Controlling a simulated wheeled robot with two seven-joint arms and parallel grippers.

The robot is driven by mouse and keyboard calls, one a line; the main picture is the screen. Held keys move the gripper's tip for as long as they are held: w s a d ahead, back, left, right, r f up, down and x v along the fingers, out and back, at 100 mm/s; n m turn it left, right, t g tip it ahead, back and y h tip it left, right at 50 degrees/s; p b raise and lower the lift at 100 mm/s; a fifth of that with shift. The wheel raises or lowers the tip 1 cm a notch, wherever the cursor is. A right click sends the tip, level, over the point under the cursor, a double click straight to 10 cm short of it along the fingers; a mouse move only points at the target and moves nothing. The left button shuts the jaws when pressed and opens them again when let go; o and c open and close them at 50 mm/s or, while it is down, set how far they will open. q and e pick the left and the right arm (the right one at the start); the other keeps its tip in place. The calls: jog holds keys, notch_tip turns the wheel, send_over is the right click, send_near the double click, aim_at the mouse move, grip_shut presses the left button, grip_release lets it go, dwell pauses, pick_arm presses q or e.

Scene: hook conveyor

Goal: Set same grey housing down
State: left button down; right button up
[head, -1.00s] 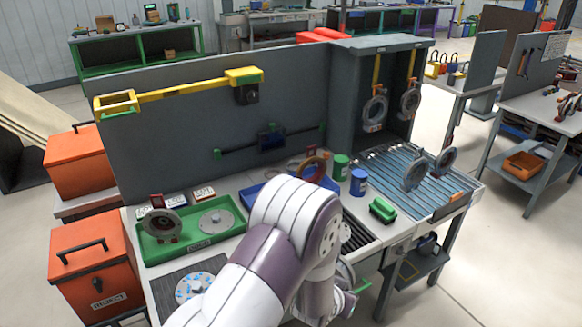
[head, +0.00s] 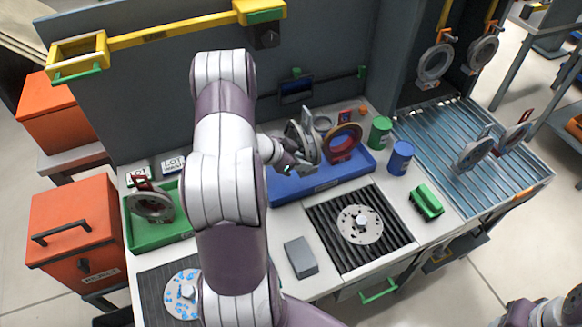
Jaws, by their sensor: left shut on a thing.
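My left gripper (head: 288,163) is shut on a grey ring-shaped housing (head: 304,142) at the left part of the blue tray (head: 318,186). The housing stands roughly upright, and I cannot tell whether its foot touches the tray floor. A brown-and-red ring housing (head: 344,143) stands in the blue tray just to its right. My right gripper is out of view; only a piece of my arm shows at the bottom right corner.
A green can (head: 380,132) and blue can (head: 400,157) stand right of the blue tray. A perforated disc (head: 360,224) lies on the black grid. A grey block (head: 300,257) and green brush-like block (head: 426,202) lie on the bench. Housings hang above the rollers (head: 440,140).

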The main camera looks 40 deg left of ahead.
pick_arm(q)
jog(key=a+f+p, duration=0.1)
jog(key=a+f, duration=0.4)
jog(key=f, duration=0.2)
jog(key=shift+s+a+f, duration=0.3)
jog(key=shift+a, duration=0.05)
jog(key=c, duration=0.9)
grip_release()
jog(key=shift+c, duration=0.2)
jog(key=shift+s+d, duration=0.15)
jog(key=shift+d, duration=0.05)
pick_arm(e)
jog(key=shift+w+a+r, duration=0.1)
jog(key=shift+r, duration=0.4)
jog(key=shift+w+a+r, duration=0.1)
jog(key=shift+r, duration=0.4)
